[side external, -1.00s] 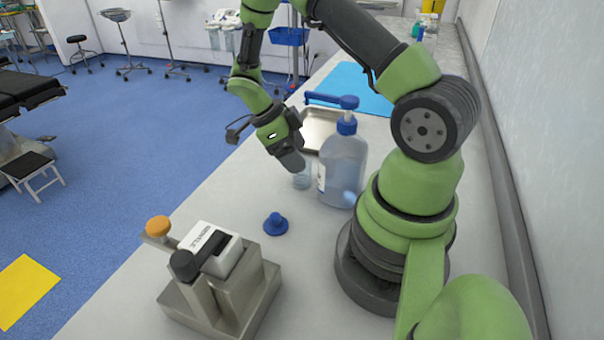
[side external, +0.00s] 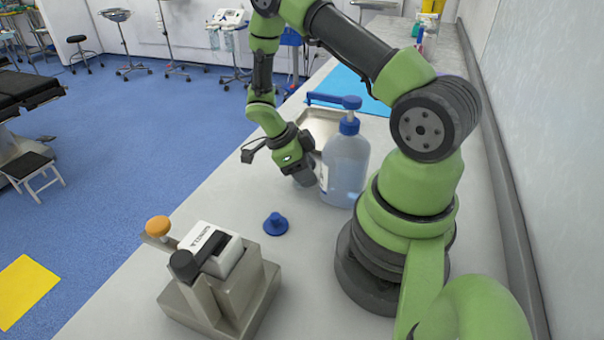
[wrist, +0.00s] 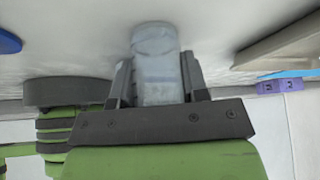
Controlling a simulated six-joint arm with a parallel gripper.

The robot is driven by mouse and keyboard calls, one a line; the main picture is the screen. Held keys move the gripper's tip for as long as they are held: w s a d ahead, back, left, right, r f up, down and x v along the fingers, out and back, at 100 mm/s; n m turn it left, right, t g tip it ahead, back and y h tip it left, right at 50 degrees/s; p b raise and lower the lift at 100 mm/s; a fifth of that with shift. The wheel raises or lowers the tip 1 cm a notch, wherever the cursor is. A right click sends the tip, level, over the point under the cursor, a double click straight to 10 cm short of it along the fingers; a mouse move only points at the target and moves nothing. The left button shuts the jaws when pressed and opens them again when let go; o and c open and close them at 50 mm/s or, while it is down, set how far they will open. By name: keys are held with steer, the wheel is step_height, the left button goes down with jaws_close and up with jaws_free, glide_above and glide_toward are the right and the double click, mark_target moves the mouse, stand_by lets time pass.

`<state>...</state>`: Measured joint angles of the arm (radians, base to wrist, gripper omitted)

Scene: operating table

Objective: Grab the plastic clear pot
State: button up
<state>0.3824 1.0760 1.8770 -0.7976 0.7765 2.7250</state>
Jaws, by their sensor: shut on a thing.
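The clear plastic pot (wrist: 158,68) shows in the wrist view between the two dark fingers of my gripper (wrist: 158,80). The fingers are shut on its sides. The pot's far end reaches beyond the fingertips, near the pale counter surface. In the side external view my gripper (side external: 304,176) is low over the counter, just left of the large pump bottle. The pot is hidden there behind the gripper and bottle. I cannot tell whether the pot touches the counter.
The clear pump bottle (side external: 344,165) with a blue pump stands close to the gripper's right. A metal tray (side external: 318,122) lies behind. A blue knobbed lid (side external: 275,224) and a metal device (side external: 225,290) stand in front. The counter (side external: 210,190) left of the gripper is clear.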

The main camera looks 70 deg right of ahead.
steer(key=shift+r, duration=0.1)
steer(key=shift+r, duration=1.45)
steer(key=shift+w+r, duration=0.2)
steer(key=shift+r, duration=0.05)
steer(key=w+a, duration=0.2)
steer(key=w, duration=0.3)
steer(key=w+a, duration=0.2)
steer(key=w, duration=0.3)
steer(key=w+a, duration=0.2)
steer(key=w, duration=0.4)
steer(key=shift+w+a, duration=0.1)
steer(key=shift+a, duration=0.3)
